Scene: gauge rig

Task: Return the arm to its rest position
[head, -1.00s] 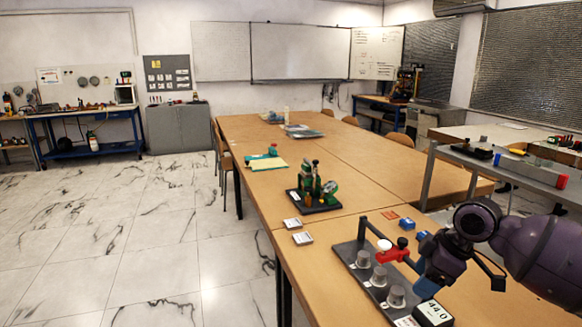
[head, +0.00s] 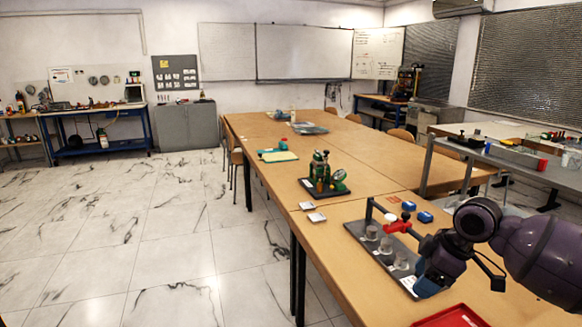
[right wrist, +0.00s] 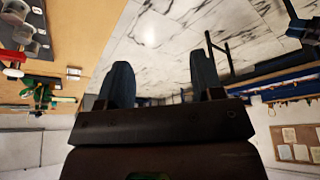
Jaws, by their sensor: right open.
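My right arm (head: 530,245), purple and dark, comes in from the right edge of the head view and reaches over the near end of the long table. Its right gripper (head: 430,286) is over or in front of the near end of the gauge rig (head: 384,246), partly covering it; the gap between them is unclear. In the right wrist view the two dark blue fingers of the right gripper (right wrist: 163,80) stand wide apart with nothing between them. The left gripper is not in view.
The rig carries grey knobs and a red clamp (head: 397,225). Blue blocks (head: 425,217) lie beside it. A red tray (head: 455,318) is at the table's near edge. A green device (head: 325,177) stands farther back. Floor to the left (head: 150,250) is clear.

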